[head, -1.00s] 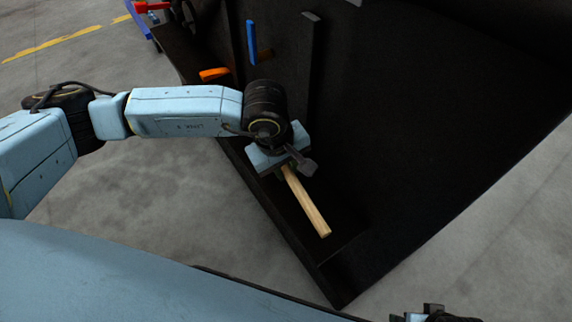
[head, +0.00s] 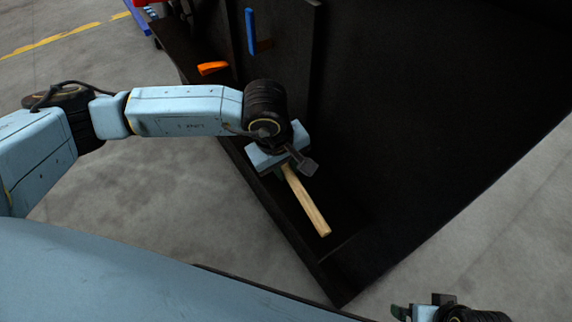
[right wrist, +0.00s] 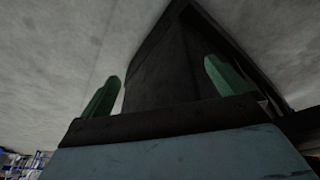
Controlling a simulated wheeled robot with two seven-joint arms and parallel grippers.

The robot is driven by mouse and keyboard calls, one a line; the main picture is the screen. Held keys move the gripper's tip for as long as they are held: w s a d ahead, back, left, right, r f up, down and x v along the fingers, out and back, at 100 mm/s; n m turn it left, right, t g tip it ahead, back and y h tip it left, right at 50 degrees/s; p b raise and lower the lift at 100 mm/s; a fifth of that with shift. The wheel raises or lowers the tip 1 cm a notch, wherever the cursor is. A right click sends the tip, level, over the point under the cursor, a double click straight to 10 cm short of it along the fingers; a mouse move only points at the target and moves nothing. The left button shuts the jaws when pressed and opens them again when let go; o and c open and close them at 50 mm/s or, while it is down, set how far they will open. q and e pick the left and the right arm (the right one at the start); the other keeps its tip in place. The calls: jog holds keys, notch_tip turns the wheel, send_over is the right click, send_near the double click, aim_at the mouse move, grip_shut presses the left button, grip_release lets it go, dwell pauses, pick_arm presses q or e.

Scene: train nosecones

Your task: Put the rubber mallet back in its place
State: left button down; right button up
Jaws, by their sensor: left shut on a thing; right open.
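The rubber mallet shows as a pale wooden handle (head: 308,205) in the head view, slanting down to the right over a dark shelf. Its head is hidden under my left gripper (head: 284,166), which is shut on the mallet near the handle's upper end. My right gripper (head: 428,306) is at the bottom right of the head view, away from the mallet. In the right wrist view its two green fingers (right wrist: 165,88) stand wide apart with nothing between them.
A dark shelf (head: 330,272) with an upright back panel (head: 420,130) fills the right side. An orange-handled tool (head: 213,68) and a blue-handled tool (head: 250,32) stand farther up. Open concrete floor (head: 140,215) lies to the left.

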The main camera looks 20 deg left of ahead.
pick_arm(q)
jog(key=shift+b+x, duration=0.9)
jog(key=shift+x, duration=0.15)
jog(key=shift+s+a+f+b, duration=0.1)
jog(key=shift+s+f+b, duration=0.05)
jog(key=shift+f+b, duration=0.35)
pick_arm(e)
notch_tip(320, 180, up, 6)
jog(key=w+a+t+y, duration=0.1)
jog(key=w+a+t, duration=0.1)
jog(key=t, duration=0.1)
jog(key=shift+w+a, duration=0.3)
jog(key=shift+w, duration=0.1)
pick_arm(q)
jog(key=c, duration=1.2)
grip_release()
jog(key=shift+o, duration=0.2)
jog(key=p+v, duration=0.1)
jog(key=v, duration=0.2)
jog(key=shift+r, duration=0.35)
jog(key=p+v, duration=0.3)
jog(key=v, duration=0.6)
jog(key=shift+r, duration=0.3)
pick_arm(e)
jog(key=s+d+f+g+h, duration=0.1)
jog(key=s+d+f+g, duration=0.1)
jog(key=f, duration=0.6)
jog(key=shift+s+d+f+g, duration=0.35)
jog(key=shift+d+g, duration=0.25)
jog(key=shift+d, duration=0.15)
